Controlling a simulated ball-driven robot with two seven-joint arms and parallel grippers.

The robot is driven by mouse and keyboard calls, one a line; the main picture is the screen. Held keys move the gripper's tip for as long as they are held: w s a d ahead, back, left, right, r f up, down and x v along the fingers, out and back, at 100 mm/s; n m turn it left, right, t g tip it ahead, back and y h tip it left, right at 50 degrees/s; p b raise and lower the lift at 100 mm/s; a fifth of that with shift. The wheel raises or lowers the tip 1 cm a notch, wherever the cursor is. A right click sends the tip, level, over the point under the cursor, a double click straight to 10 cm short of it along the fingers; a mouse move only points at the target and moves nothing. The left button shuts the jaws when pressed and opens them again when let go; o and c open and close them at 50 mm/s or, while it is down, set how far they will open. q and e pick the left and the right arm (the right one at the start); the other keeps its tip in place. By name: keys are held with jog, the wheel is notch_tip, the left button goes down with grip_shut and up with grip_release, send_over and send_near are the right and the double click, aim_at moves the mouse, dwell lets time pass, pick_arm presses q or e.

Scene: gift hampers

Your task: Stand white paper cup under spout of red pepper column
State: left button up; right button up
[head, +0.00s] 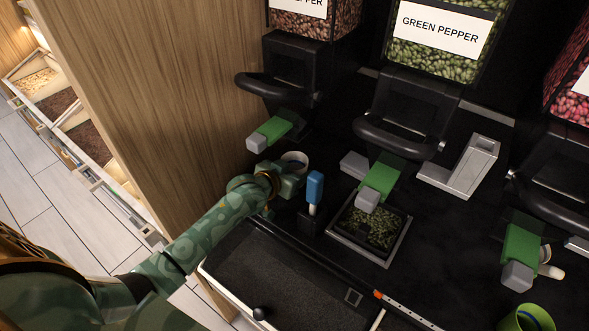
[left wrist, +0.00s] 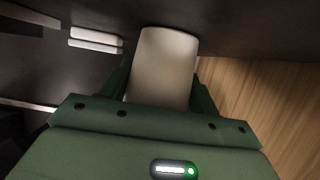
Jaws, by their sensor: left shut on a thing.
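The white paper cup (head: 294,158) is in my left gripper (head: 284,178), beside the grey-tipped green spout (head: 270,132) of the left column, to the right of its tip. In the left wrist view the cup (left wrist: 163,65) stands out between the fingers. The column with red-pink grains (head: 573,75) is at the right edge, its label cut off. Its green spout (head: 520,245) with grey tip is at lower right, far from the cup. A pale object (head: 551,271) is partly hidden behind that spout.
The green pepper column (head: 440,35) stands in the middle, its spout (head: 378,180) over a tray (head: 385,262) of green grains. A blue-handled tool (head: 315,186) stands near my gripper. A wooden panel (head: 165,90) bounds the left.

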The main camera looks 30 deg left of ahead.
pick_arm(q)
jog(key=o, duration=0.9)
jog(key=shift+o, duration=0.2)
jog(key=shift+r, duration=0.1)
jog(key=p+v, duration=0.4)
jog(key=v, duration=0.7)
jog(key=shift+r, duration=0.1)
jog(key=shift+s+a+r, duration=0.1)
jog(key=shift+s, duration=0.35)
